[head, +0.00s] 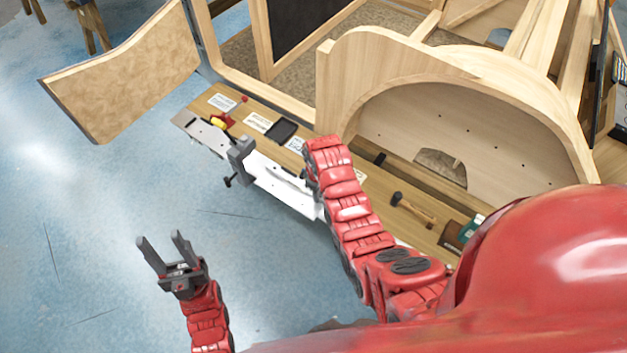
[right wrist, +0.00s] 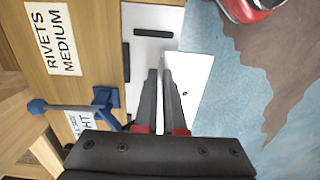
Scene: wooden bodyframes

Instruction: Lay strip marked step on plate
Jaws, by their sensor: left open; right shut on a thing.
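My left gripper (head: 160,246) is open and empty above the blue floor at the lower left of the head view. My right gripper (right wrist: 160,75) is shut on a pale metal strip (right wrist: 192,78), which has a small dark hole. The strip lies beside the fingers on the right in the right wrist view; no step marking is readable. A white plate (right wrist: 148,48) with dark slots lies on the bench's edge. It also shows in the head view (head: 265,172). I cannot tell whether strip and plate touch. In the head view my right arm hides the right fingertips.
A grey clamp (head: 241,158) stands at the plate's left end. The wooden bench (head: 205,101) carries labels, a black tray (head: 281,131) and a hammer (head: 413,210). A wooden arched frame (head: 440,85) rises behind it. The blue floor in front is open.

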